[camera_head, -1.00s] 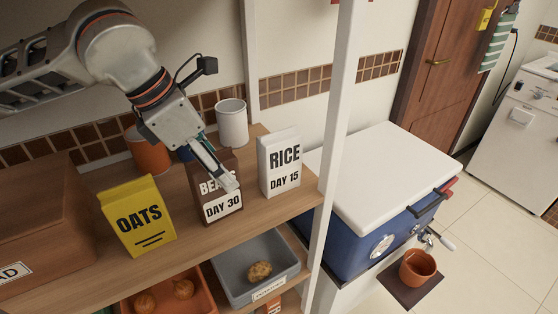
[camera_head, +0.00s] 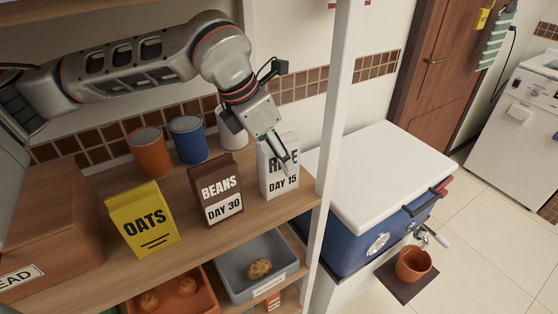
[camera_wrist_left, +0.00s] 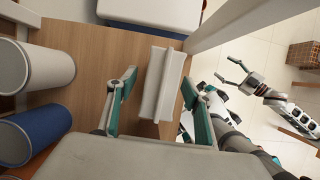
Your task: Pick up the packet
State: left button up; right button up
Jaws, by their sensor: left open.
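A white packet marked RICE, DAY 15 (camera_head: 285,182) stands upright at the right end of the wooden shelf. My left gripper (camera_head: 281,153) is over it in the head view and hides part of its lettering. In the left wrist view the open left gripper (camera_wrist_left: 158,90) has one finger on each side of the white packet (camera_wrist_left: 160,70), with gaps on both sides. A brown BEANS packet marked DAY 30 (camera_head: 216,190) and a yellow OATS packet (camera_head: 142,220) stand to its left. My right gripper (camera_wrist_left: 231,72) shows small in the wrist view, apparently open and empty, away from the shelf.
Orange (camera_head: 150,153), blue (camera_head: 188,140) and white (camera_head: 232,130) cans stand behind the packets. A white shelf post (camera_head: 335,130) rises close to the right of the rice packet. A brown box (camera_head: 45,225) is at far left. A blue cooler (camera_head: 385,180) stands beyond the post.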

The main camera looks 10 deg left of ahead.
pick_arm(q)
jog(key=shift+x, duration=1)
jog(key=shift+s+a+f, duration=0.1)
jog(key=shift+a, duration=0.05)
grip_shut()
jog(key=shift+r, duration=0.2)
